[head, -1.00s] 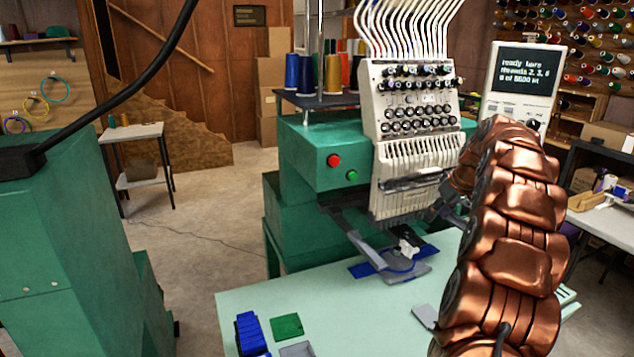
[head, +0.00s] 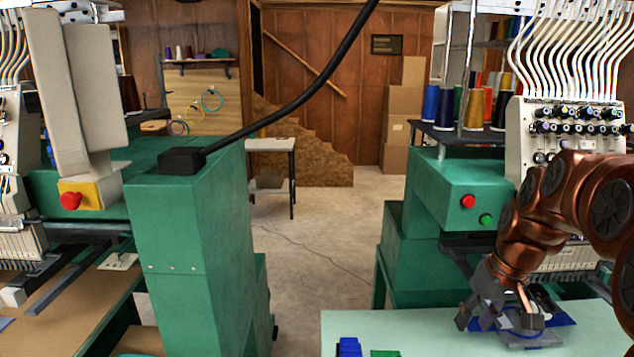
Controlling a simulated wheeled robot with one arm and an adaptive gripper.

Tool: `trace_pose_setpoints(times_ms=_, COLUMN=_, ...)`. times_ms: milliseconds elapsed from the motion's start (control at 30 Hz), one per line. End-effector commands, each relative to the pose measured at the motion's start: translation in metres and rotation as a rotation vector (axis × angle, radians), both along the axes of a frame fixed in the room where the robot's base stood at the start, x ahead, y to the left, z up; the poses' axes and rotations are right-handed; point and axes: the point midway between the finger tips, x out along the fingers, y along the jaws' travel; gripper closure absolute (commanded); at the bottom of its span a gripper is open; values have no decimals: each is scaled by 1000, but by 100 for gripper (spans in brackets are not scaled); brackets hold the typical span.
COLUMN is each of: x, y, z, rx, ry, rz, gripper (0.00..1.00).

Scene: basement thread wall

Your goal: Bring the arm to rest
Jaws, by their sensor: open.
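My arm comes in from the right edge of the head view, copper coloured and bent, and reaches down to the pale green table (head: 375,328). My gripper (head: 500,322) is open at its end, with grey fingers spread just above or at the table in front of the right embroidery machine (head: 457,200). A blue piece (head: 556,318) shows beside and behind the fingers. Whether the fingers touch it I cannot tell. I see nothing held between them.
A blue block (head: 349,347) and a green patch (head: 385,353) lie at the table's front left. A tall green cabinet (head: 205,235) with a black cable stands left of it. Another machine with a red knob (head: 71,201) is far left. Open concrete floor (head: 320,240) lies between.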

Motion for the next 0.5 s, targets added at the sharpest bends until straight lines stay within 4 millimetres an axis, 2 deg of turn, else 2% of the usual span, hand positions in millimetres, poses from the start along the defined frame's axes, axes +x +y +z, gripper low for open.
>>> trace_pose_setpoints(times_ms=33, x=-14, y=16, z=-1, rx=-3, ry=19, rz=9, gripper=59)
trace_pose_setpoints(times_ms=200, x=-67, y=59, z=-12, rx=-20, ry=93, rz=13, gripper=59)
trace_pose_setpoints(times_ms=500, x=-168, y=107, z=-37, rx=-74, ry=211, rz=2, gripper=59)
